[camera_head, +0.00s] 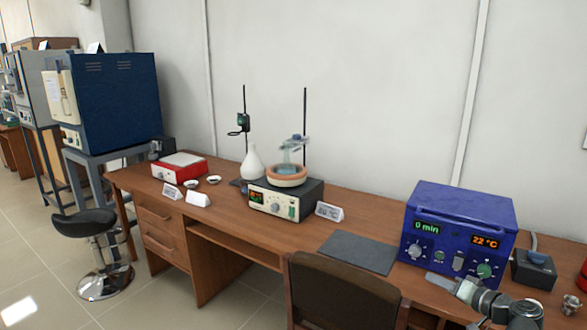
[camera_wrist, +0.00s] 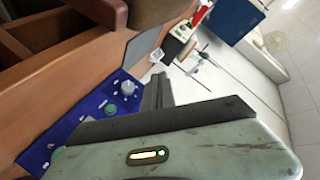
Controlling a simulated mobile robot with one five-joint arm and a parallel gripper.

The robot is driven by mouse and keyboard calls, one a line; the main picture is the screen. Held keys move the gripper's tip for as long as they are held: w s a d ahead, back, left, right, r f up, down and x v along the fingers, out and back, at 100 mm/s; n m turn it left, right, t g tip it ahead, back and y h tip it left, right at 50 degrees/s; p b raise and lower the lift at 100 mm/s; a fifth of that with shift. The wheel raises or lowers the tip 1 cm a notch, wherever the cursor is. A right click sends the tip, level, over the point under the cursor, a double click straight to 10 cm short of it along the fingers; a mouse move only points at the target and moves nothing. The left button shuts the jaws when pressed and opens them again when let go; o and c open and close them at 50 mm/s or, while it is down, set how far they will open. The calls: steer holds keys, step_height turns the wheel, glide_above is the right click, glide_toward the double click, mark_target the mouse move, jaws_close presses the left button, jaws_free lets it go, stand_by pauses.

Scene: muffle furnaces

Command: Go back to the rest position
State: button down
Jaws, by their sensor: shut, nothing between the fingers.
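My gripper (camera_head: 438,281) is at the lower right of the head view, low in front of the small blue furnace (camera_head: 462,232). Its fingers are together and empty; they also show in the wrist view (camera_wrist: 158,92), pointing away from the camera. The blue furnace stands on the wooden desk with its front closed, and its displays read 0 min and 22 °C. In the wrist view its blue face with knobs (camera_wrist: 100,120) is at the left, beside the fingers. I cannot tell whether the fingers touch it.
The wooden desk (camera_head: 240,192) carries a dark mat (camera_head: 358,252), a hotplate (camera_head: 285,201) with a bath and stands, a white flask (camera_head: 252,163) and a red device (camera_head: 180,167). A brown chair (camera_head: 340,290) and black stool (camera_head: 85,222) stand in front. Floor at left is open.

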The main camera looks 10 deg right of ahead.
steer(key=w+a+f+n+g+y+b, duration=0.15)
steer(key=a+f, duration=0.25)
steer(key=a, duration=0.5)
steer(key=w+a+f+n+g+y+b, duration=0.1)
steer(key=w+a+f+n+g+b, duration=0.2)
steer(key=a, duration=0.6)
steer(key=w+a+f+n+g+y, duration=0.15)
steer(key=a+f, duration=0.35)
steer(key=a, duration=0.5)
steer(key=s+a+f+n+g+h+b, duration=0.25)
steer(key=s+a+f+g+h, duration=0.4)
steer(key=a+f, duration=0.6)
steer(key=s+d+f+m+g+h, duration=0.1)
steer(key=s+d+m+g+h, duration=0.2)
steer(key=d, duration=0.5)
step_height(320, 180, up, 20)
steer(key=m+t+p, duration=0.1)
steer(key=p, duration=1.9)
steer(key=shift+s+r, duration=0.25)
steer(key=shift+d+f, duration=0.1)
steer(key=shift+d, duration=0.1)
